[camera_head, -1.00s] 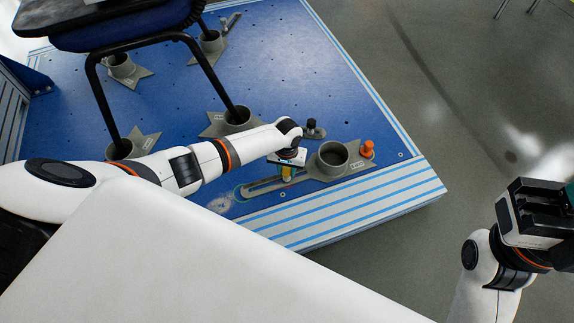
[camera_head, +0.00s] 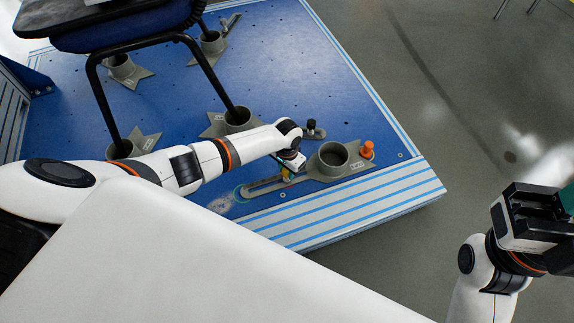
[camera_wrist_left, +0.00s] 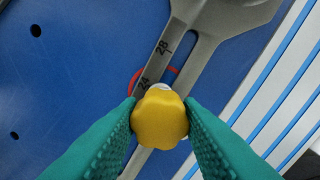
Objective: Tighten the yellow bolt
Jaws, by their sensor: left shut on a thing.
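The yellow bolt (camera_wrist_left: 160,119) has a lobed knob head and stands in the slot of a grey slotted bracket (camera_wrist_left: 205,45). In the left wrist view it sits between the two green fingers of my left gripper (camera_wrist_left: 160,125), which is shut on it. In the head view my left gripper (camera_head: 287,174) points down at the bracket, and only a little of the yellow bolt (camera_head: 289,170) shows beneath the wrist. My right gripper (camera_head: 540,212) is over the floor at the far right; its fingers are mostly out of the frame.
An orange knob (camera_head: 367,149) and a black knob (camera_head: 311,125) stand near the grey cup (camera_head: 333,155) of the bracket. A chair frame (camera_head: 208,78) rests in other cups on the blue platform (camera_head: 285,60). Its striped edge (camera_head: 350,212) is clear.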

